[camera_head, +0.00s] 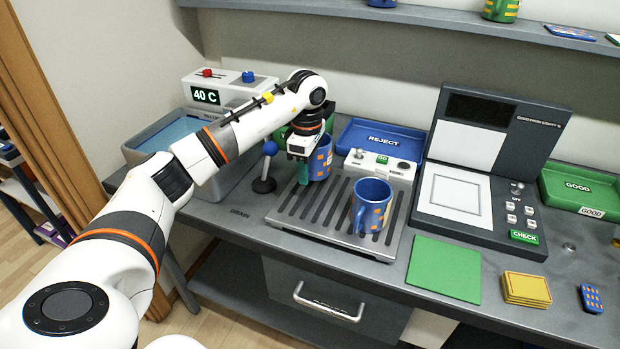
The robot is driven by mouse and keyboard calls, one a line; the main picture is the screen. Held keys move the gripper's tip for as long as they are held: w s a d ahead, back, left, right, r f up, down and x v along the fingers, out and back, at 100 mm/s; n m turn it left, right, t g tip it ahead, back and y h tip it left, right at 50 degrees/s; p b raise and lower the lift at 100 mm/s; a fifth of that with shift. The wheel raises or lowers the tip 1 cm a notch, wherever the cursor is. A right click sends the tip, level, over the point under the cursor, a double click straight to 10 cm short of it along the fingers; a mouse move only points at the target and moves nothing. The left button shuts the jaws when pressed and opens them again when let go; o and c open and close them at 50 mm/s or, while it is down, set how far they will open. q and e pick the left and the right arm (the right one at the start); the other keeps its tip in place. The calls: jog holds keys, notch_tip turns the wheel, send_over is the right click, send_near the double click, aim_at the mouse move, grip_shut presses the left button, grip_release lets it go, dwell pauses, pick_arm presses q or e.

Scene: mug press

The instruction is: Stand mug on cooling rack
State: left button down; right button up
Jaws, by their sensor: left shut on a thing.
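A blue mug with orange squares (321,160) is at the back of the slatted cooling rack (304,231). It looks upright, and my gripper covers its left side. I cannot tell whether its base touches the rack. My left gripper (304,168) points down and is shut on this mug. A second blue mug with orange squares (369,207) stands upright on the right part of the rack, apart from the gripper. My right gripper is out of view.
A blue REJECT tray (380,141) and a small control box (381,166) stand behind the rack. A lever with a blue knob (267,165) is at its left. A grey press station (489,165) and green mat (445,268) are at the right. The rack's front left is clear.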

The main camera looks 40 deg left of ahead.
pick_arm(q)
notch_tip(320, 180, down, 3)
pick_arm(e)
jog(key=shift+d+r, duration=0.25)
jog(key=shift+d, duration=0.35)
pick_arm(q)
jog(key=shift+f, duration=0.2)
jog(key=c, duration=0.9)
grip_release()
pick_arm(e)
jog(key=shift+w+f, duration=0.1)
